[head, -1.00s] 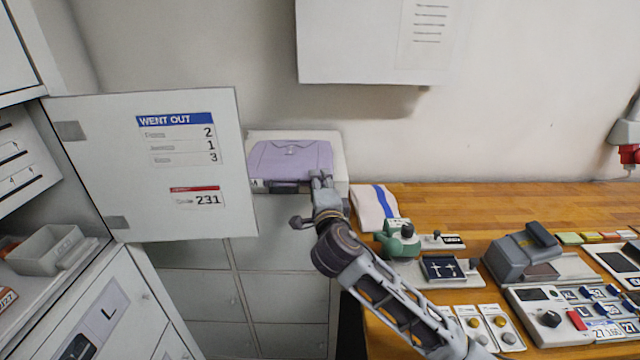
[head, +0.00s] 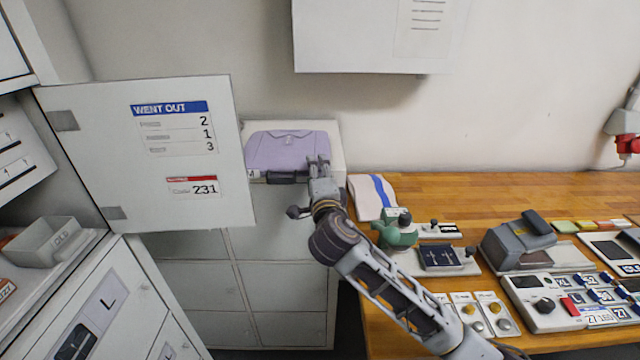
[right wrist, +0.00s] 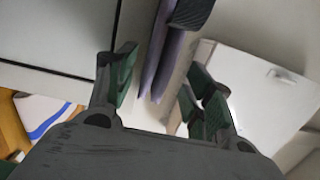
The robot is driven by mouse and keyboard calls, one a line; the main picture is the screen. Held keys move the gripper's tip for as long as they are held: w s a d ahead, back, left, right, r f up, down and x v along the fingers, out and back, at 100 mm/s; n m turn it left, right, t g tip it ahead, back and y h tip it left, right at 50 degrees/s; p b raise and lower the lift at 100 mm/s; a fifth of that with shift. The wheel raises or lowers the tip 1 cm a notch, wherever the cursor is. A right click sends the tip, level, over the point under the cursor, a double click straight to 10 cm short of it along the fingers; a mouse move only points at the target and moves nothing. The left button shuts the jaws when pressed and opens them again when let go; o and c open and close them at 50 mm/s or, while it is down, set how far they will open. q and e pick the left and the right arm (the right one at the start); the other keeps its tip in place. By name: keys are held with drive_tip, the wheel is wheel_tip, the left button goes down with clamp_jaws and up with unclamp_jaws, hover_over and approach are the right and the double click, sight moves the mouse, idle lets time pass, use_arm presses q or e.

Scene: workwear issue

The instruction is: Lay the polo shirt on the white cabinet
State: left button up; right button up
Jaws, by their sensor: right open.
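The polo shirt (head: 288,147) is lavender and folded, collar showing, and lies flat on top of the white cabinet (head: 334,152). Its front edge reaches the cabinet's front edge. My right gripper (head: 318,168) is at the shirt's front right corner. In the right wrist view the gripper's fingers (right wrist: 160,82) are spread apart, and the lavender shirt edge (right wrist: 153,78) shows between them without visible clamping. A dark cylindrical piece (head: 285,177) sits along the shirt's front edge; I cannot tell what it is. My left gripper is not in view.
An open locker door (head: 150,185) stands left of the cabinet. A wooden bench (head: 480,192) on the right holds a folded white-and-blue cloth (head: 370,197), a green device (head: 395,232) and a scanner (head: 520,240). A white wall box (head: 350,40) hangs above.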

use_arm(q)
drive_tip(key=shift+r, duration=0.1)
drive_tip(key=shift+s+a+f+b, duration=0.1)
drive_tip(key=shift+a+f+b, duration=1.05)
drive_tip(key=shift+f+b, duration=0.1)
use_arm(e)
drive_tip(key=s+d, duration=0.1)
drive_tip(key=s, duration=1.1)
drive_tip(key=shift+d+f, duration=0.15)
drive_tip(key=shift+d, duration=0.15)
